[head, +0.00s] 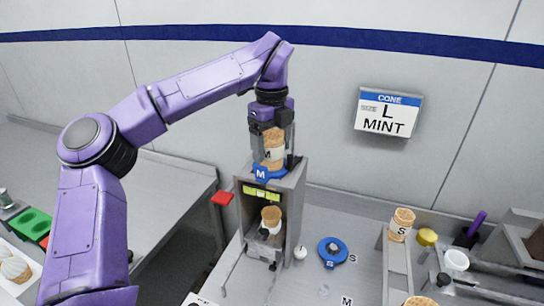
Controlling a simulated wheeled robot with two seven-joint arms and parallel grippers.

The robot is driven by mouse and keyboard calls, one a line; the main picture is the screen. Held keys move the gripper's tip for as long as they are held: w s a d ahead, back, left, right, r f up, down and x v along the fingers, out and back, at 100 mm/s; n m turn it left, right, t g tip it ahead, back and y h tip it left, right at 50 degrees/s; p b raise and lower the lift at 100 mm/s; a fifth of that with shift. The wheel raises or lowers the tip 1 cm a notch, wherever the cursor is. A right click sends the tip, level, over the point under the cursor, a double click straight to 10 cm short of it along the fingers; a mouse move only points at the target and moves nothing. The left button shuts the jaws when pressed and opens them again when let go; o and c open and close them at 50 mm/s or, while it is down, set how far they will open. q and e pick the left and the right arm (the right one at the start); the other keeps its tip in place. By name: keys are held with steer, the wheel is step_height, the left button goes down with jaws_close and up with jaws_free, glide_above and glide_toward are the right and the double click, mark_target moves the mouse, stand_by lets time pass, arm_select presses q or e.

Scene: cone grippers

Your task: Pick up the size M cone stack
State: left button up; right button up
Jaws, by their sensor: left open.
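The size M cone stack (273,152), tan with a white band marked M, stands upright on top of a grey dispenser (250,222), above a blue M tag (261,174). My left gripper (273,136) points down from above with its fingers on either side of the upper part of the stack. It is open, and I cannot tell whether a finger touches the cones. The gripper hides the top of the stack. My right gripper does not show.
A single cone (271,217) sits in the dispenser's front opening. A blue ring (333,252) marked S lies on the counter to the right. A wall sign (388,113) reads L MINT.

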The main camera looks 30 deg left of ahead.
arm_select(q)
steer(key=shift+a+f, duration=0.1)
steer(key=shift+f, duration=0.75)
steer(key=c, duration=0.6)
steer(key=shift+o, duration=0.2)
